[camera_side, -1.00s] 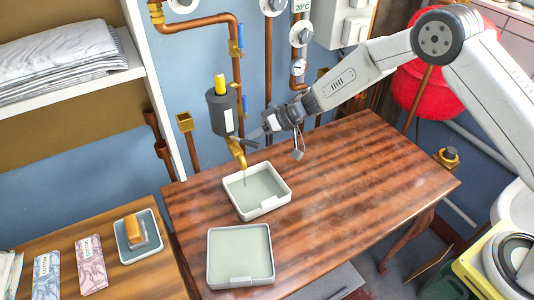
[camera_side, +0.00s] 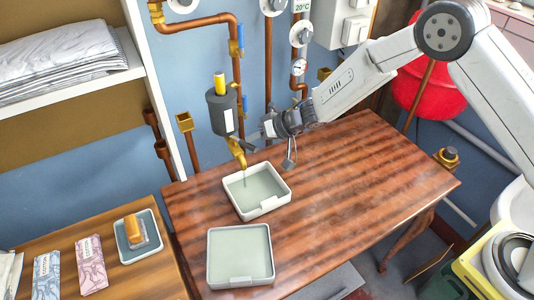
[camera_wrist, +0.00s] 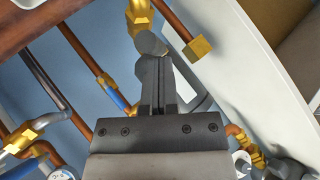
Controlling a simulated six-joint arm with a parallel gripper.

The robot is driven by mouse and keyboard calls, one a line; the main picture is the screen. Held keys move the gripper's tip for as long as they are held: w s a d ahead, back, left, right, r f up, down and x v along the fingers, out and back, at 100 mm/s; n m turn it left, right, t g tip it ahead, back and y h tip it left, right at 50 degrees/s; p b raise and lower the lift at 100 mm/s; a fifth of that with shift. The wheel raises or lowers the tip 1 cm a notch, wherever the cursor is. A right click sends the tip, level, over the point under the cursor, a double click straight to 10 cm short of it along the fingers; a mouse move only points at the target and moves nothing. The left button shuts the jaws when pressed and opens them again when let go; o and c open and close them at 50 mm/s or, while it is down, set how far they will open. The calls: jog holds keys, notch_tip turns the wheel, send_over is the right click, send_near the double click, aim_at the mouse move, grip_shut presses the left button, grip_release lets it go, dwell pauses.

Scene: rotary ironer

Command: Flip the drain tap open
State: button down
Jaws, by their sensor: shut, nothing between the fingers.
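The drain tap (camera_side: 237,152) is brass, below a dark grey cylinder (camera_side: 222,112) with a white label. A short grey lever (camera_side: 249,145) sticks out to its right. A thin pale line shows between the spout and the white tray (camera_side: 283,200) below. My gripper (camera_side: 266,129) is shut and empty, just right of the tap and close to the lever. In the wrist view my shut fingers (camera_wrist: 158,72) point at a grey rounded end (camera_wrist: 150,43) beside brass fittings (camera_wrist: 138,14). Whether they touch it I cannot tell.
A second white tray (camera_side: 213,265) lies nearer on the wooden table (camera_side: 345,180). Copper pipes (camera_side: 268,85) and gauges (camera_side: 299,67) line the blue wall behind my gripper. A white shelf side (camera_side: 160,90) stands to the left. The table's right half is clear.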

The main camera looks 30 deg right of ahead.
jog(key=shift+s+a+m+t+h, duration=0.2)
jog(key=shift+a+m+t+h, duration=0.1)
jog(key=shift+m, duration=0.2)
jog(key=shift+s+a, duration=0.1)
jog(key=shift+a, duration=0.05)
jog(key=shift+s+a+f, duration=0.1)
jog(key=shift+s+a, duration=0.1)
jog(key=shift+a, duration=0.35)
jog(key=shift+w, duration=0.2)
jog(key=shift+w+d, duration=0.45)
jog(key=shift+d, duration=0.05)
jog(key=shift+d+r, duration=0.1)
jog(key=shift+r, duration=0.1)
